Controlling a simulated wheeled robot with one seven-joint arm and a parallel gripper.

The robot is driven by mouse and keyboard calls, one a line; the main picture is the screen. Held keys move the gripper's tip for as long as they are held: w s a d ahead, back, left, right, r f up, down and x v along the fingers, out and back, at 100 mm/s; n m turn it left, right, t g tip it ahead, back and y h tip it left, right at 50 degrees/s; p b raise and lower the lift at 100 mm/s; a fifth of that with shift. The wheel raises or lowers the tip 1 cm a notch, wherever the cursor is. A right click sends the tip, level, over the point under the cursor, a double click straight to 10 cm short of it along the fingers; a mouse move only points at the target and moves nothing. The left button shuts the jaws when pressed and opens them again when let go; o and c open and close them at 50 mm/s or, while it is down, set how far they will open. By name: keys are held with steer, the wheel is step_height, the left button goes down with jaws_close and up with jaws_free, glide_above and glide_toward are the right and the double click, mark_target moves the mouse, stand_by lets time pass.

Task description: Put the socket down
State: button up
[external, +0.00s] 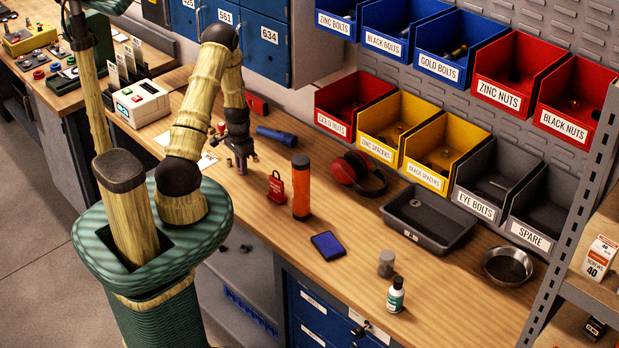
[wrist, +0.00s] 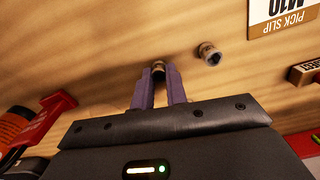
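My gripper (external: 241,158) is low over the wooden bench. In the wrist view its two purple fingers (wrist: 159,80) are closed around a small metal socket (wrist: 158,67) at their tips. Only the socket's end shows between the fingers. I cannot tell whether it touches the bench. A second small metal piece (wrist: 210,53), like a socket or nut, is on the wood to the right of the fingers, apart from them.
The red tag (external: 276,188) and orange cylinder (external: 301,190) stand right of my gripper. A blue flashlight (external: 277,136) lies behind. A pick slip (wrist: 285,14) is on the bench. Bare bench (external: 345,215) lies before the red earmuffs (external: 358,172) and grey tray (external: 424,240).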

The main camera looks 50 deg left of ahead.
steer(key=shift+r, duration=0.1)
jaws_close()
step_height(320, 180, up, 10)
steer(key=b, duration=0.2)
steer(key=shift+b, duration=0.3)
stand_by(0.3)
steer(key=s+d+f+m+b, duration=0.1)
steer(key=s+d+f+b, duration=0.1)
steer(key=s, duration=0.1)
steer(key=s+d+f+m+b, duration=0.1)
steer(key=s+d+f+b, duration=0.1)
steer(key=s, duration=0.1)
steer(key=s+d+f+m+b, duration=0.1)
steer(key=s+f+m+b, duration=0.1)
steer(key=s+b, duration=0.1)
steer(key=shift+s+d+f, duration=0.25)
steer(key=shift+s+d, duration=0.05)
steer(key=shift+d, duration=0.1)
steer(key=shift+s+d+m, duration=0.2)
steer(key=shift+s+m, duration=0.1)
steer(key=shift+w, duration=0.1)
